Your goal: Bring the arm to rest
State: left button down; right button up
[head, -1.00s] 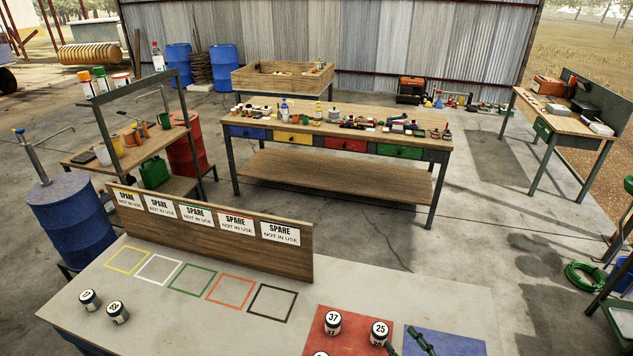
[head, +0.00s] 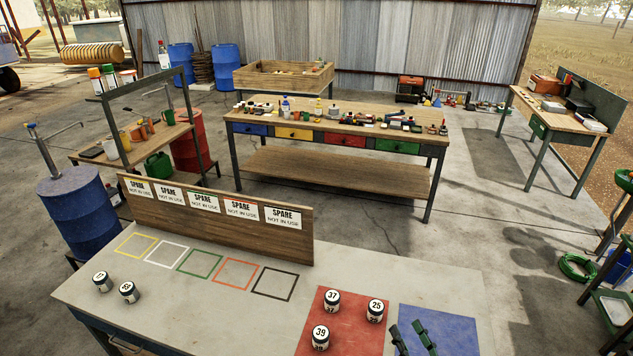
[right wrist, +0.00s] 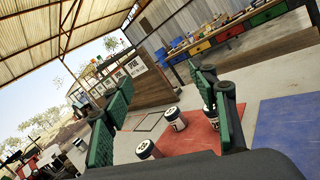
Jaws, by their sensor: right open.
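My right gripper (head: 412,339) is at the bottom of the head view, over the blue mat (head: 452,326). Its two green fingers stand apart, with nothing held between them. In the right wrist view the open fingers (right wrist: 164,85) frame the bench top, with jars beyond them. Jars numbered 37 (head: 332,301), 25 (head: 375,311) and 39 (head: 320,338) stand upright on the red mat (head: 345,335), left of the gripper. My left gripper is not in view.
Two more jars (head: 102,281) (head: 128,292) stand at the bench's left. Coloured outlined squares (head: 236,274) lie empty before a wooden board (head: 215,222) with "SPARE NOT IN USE" signs. The bench middle (head: 205,310) is clear. A cluttered workbench (head: 330,135) stands behind.

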jog(key=s+d+r+m+h, duration=0.2)
jog(key=d+m+h, duration=0.9)
jog(key=m, duration=0.6)
jog(key=s+d+f+m+g+h, duration=0.3)
jog(key=s+d+f+m+g, duration=0.55)
jog(key=f+m, duration=0.3)
jog(key=s+a+f+m+g+y, duration=0.35)
jog(key=s+a+f, duration=0.2)
jog(key=s, duration=0.25)
jog(key=s+a+f+m+g+y, duration=0.3)
jog(key=s+a+f+m, duration=0.1)
jog(key=s+f, duration=0.4)
jog(key=s+f+n+g+b, duration=0.1)
jog(key=s+f+b, duration=0.15)
jog(key=f, duration=1.45)
jog(key=s+f+g+b, duration=0.1)
jog(key=f+b, duration=0.2)
jog(key=f, duration=1.4)
pick_arm(q)
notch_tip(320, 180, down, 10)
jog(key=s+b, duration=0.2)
jog(key=b, duration=0.2)
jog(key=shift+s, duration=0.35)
pick_arm(e)
jog(key=s+f+g, duration=0.1)
jog(key=s+f, duration=1.8)
jog(key=f, duration=0.3)
jog(key=shift+a+n+y, duration=0.3)
jog(key=shift+a+y, duration=0.1)
jog(key=shift+y, duration=0.05)
